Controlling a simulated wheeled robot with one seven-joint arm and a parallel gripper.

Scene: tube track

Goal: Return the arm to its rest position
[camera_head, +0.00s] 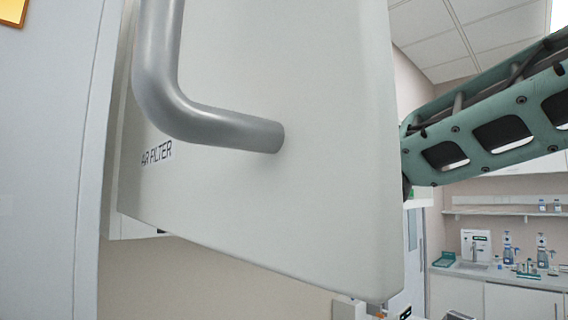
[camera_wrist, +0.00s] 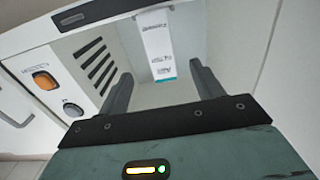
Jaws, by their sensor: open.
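My gripper (camera_wrist: 161,76) is open in the wrist view. Its two dark fingers stand apart with nothing between them touching either one. It points toward an open compartment of a white unit. A white and blue labelled piece (camera_wrist: 158,45) hangs or stands inside the compartment, beyond the fingertips; I cannot tell how far away. In the head view my green arm (camera_head: 490,125) comes in from the upper right and passes behind a large pale door panel. The panel hides my gripper there.
The door panel (camera_head: 270,190), marked AIR FILTER, fills the middle of the head view, with a grey bar handle (camera_head: 228,130). An orange button (camera_wrist: 44,79) and a grey knob (camera_wrist: 72,109) sit left of the compartment. A counter (camera_head: 500,277) with labware stands at the far right.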

